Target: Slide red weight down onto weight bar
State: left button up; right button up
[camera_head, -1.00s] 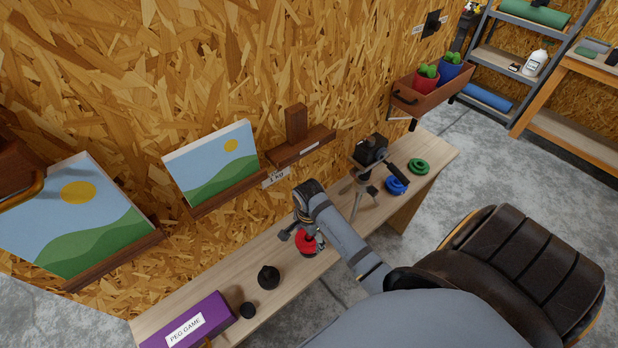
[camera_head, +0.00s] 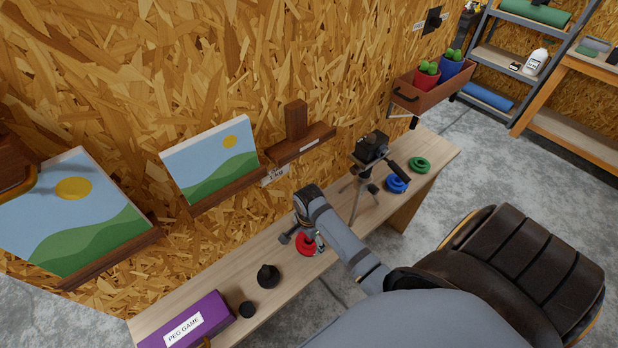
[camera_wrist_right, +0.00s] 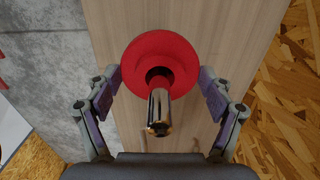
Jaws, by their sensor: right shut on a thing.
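The red weight (camera_head: 304,243) is a round disc with a central hole, low over the bench beside the wall. In the right wrist view the red weight (camera_wrist_right: 145,57) surrounds the chrome weight bar (camera_wrist_right: 160,112), whose rounded end sticks out of the hole towards the camera. My right gripper (camera_wrist_right: 160,85) has a finger on each side of the disc and is shut on it. In the head view my right gripper (camera_head: 305,238) partly covers the weight. The foot of the bar is hidden. My left gripper is not in view.
On the bench, a black weight (camera_head: 268,276), a small black cylinder (camera_head: 247,309) and a purple peg game box (camera_head: 187,322) stand to the left. A camera tripod (camera_head: 359,190), blue weight (camera_head: 397,183) and green weight (camera_head: 419,164) stand to the right. A wall shelf (camera_head: 300,145) is above.

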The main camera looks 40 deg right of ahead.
jog(key=shift+f, duration=0.15)
jog(key=o, duration=1.5)
jog(key=shift+o, duration=0.2)
notch_tip(320, 180, up, 12)
